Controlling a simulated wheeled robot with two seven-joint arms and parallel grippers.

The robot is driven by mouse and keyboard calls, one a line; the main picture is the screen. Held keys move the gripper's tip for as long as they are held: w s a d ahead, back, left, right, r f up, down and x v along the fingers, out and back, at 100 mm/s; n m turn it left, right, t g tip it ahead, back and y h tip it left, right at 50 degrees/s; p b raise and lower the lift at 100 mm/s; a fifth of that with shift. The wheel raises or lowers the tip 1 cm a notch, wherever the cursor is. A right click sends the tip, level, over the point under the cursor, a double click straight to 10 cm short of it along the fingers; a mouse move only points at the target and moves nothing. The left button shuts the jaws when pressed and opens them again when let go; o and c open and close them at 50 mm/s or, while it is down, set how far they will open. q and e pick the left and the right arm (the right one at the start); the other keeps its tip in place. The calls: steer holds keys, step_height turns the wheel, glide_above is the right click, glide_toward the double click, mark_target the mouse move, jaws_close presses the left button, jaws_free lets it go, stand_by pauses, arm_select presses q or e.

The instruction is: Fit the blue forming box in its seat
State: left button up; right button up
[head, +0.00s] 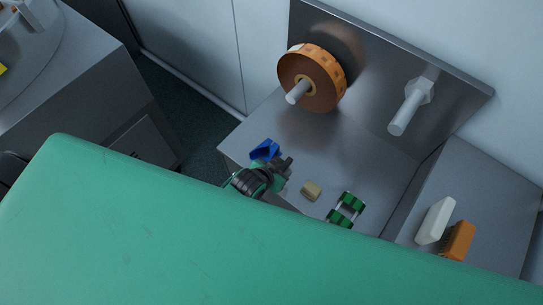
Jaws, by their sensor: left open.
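The blue forming box (265,149) is small in the head view, near the left edge of the grey machine bed. I cannot tell whether it rests in a seat. My left gripper (283,172) is open, just below and to the right of the blue box in the picture. It looks close to the box, but I cannot tell whether they touch. Nothing shows between its fingers. The seat cannot be made out clearly. My right gripper is not in view.
A tan block (311,191) and green rollers (346,210) sit right of my left gripper. An orange-brown reel (312,78) and a bare spindle (410,106) stick out of the back plate. White (435,221) and orange (458,241) pieces lie at right. The lower view is blocked.

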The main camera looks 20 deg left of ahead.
mark_target(285, 165)
arm_select(q)
steer(key=x, duration=0.5)
steer(key=shift+w+d, duration=0.1)
steer(key=shift+w, duration=0.5)
steer(key=shift+w+d+f, duration=0.1)
steer(key=shift+w+f, duration=0.2)
jaws_close()
